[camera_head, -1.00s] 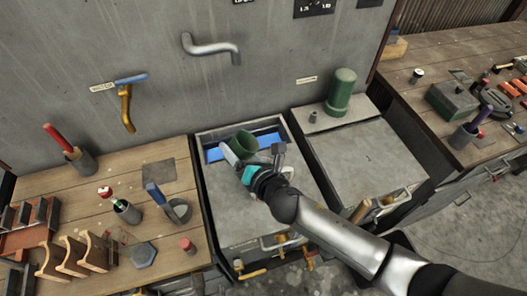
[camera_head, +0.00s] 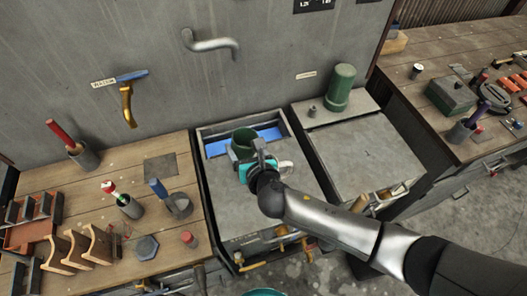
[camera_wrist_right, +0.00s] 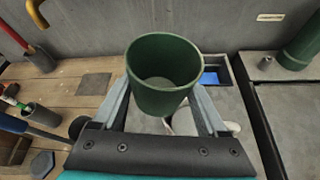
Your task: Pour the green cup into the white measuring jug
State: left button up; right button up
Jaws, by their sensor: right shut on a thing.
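The dark green cup (camera_head: 243,142) is held between the fingers of my right gripper (camera_head: 252,157), above the grey cabinet top near its blue recess. The cup is close to upright in the head view. My left gripper is not in view.
A wooden bench (camera_head: 110,220) with tool holders stands at left. A grey cabinet (camera_head: 360,155) with a green cylinder (camera_head: 341,88) stands at right. The front of the middle cabinet top is clear.

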jog(key=shift+w+d+f+n+h, duration=0.1)
jog(key=shift+d+f+n+h, duration=0.25)
jog(key=shift+n+h, duration=0.3)
jog(key=shift+r, duration=0.1)
jog(key=shift+r, duration=1.5)
jog(key=shift+w+d, duration=0.1)
